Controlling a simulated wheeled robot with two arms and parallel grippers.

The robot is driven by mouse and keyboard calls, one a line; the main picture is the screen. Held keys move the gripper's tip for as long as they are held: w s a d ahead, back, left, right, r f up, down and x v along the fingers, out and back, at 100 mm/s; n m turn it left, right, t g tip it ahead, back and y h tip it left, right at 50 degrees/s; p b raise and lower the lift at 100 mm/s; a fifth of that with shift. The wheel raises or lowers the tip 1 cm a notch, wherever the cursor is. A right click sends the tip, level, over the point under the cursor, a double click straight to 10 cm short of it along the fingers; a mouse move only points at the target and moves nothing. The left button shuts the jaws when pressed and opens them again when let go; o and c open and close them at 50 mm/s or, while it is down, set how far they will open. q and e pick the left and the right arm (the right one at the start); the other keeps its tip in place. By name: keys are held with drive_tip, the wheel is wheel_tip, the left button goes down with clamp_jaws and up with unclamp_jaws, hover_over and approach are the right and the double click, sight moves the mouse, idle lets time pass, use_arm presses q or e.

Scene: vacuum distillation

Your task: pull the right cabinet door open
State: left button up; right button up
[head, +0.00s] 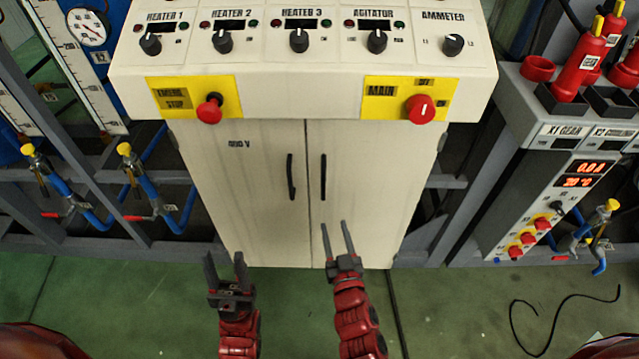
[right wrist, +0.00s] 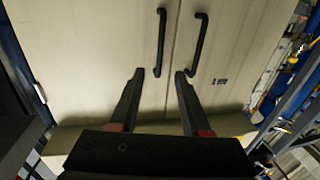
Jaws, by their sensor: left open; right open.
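The right cabinet door (head: 365,190) is a cream panel that looks shut, level with the left door (head: 240,195). Its black vertical bar handle (head: 323,177) is beside the centre seam. In the right wrist view, which looks upside down, the right door's handle (right wrist: 161,42) is left of the seam. My right gripper (head: 335,224) is open and empty, just below that handle in the head view. In the wrist view the handle's near end appears between the fingertips (right wrist: 160,74), with no contact visible. My left gripper (head: 224,256) is open and empty, lower left, before the left door.
The left door's handle (head: 291,177) is close beside the seam. The control panel (head: 300,60) with knobs and a red main switch (head: 420,108) overhangs the doors. A grey instrument unit (head: 550,190) stands at right. Blue pipes with valves (head: 130,160) are at left.

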sight(324, 186)
drive_tip(key=w+a, duration=0.1)
drive_tip(key=w, duration=0.3)
drive_tip(key=w+a, duration=0.1)
drive_tip(key=w, duration=0.4)
drive_tip(key=w+b, duration=0.1)
drive_tip(key=w, duration=0.4)
drive_tip(key=shift+w+a, duration=0.15)
drive_tip(key=shift+a, duration=0.25)
drive_tip(key=shift+w+a+r, duration=0.1)
drive_tip(key=shift+w, duration=0.3)
clamp_jaws()
